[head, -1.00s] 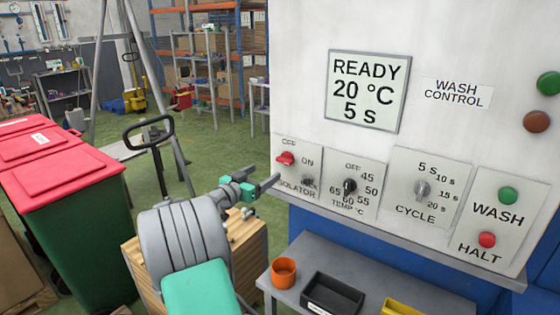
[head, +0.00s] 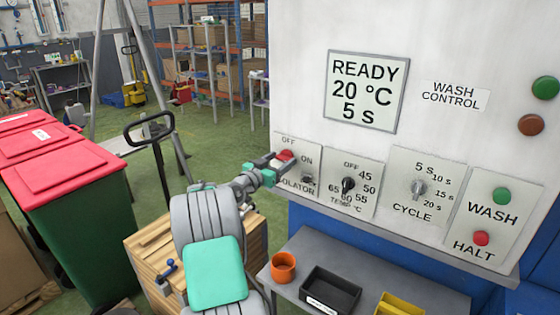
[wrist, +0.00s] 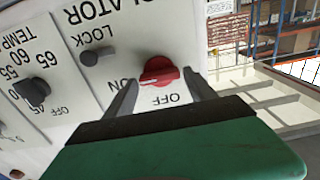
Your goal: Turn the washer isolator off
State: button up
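The washer isolator is a red rotary knob (head: 286,155) on a white plate at the left end of the control panel. It also shows in the wrist view (wrist: 163,71), which sees the panel upside down. Its pale pointer mark is turned towards the ON label; the OFF label stands apart from it. My gripper (head: 277,160) is at the plate, in front of the knob. In the wrist view my gripper (wrist: 159,78) is open, with one finger on each side of the knob and gaps visible. A small grey LOCK knob (wrist: 97,56) sits beside it.
The display (head: 361,91) reads READY, 20 °C, 5 s. The temperature knob (head: 348,185), cycle knob (head: 418,188), green WASH button (head: 502,196) and red HALT button (head: 481,238) lie to the right. A grey shelf (head: 330,254) with an orange cup (head: 283,266) stands below.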

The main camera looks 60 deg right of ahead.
jog(key=c, duration=1.1)
jog(key=shift+o, duration=0.2)
jog(key=n+b, duration=0.2)
jog(key=n, duration=0.1)
jog(key=shift+w+f+n, duration=0.1)
jog(key=shift+f+n, duration=0.05)
jog(key=shift+n, duration=0.15)
jog(key=n+b, duration=0.1)
jog(key=n, duration=0.3)
jog(key=shift+w+n, duration=0.1)
jog(key=shift+n, duration=0.2)
jog(key=n+p, duration=0.1)
jog(key=n, duration=0.4)
jog(key=shift+w+f+n+p, duration=0.1)
jog(key=shift+n+p, duration=0.85)
jog(key=shift+n, duration=1.45)
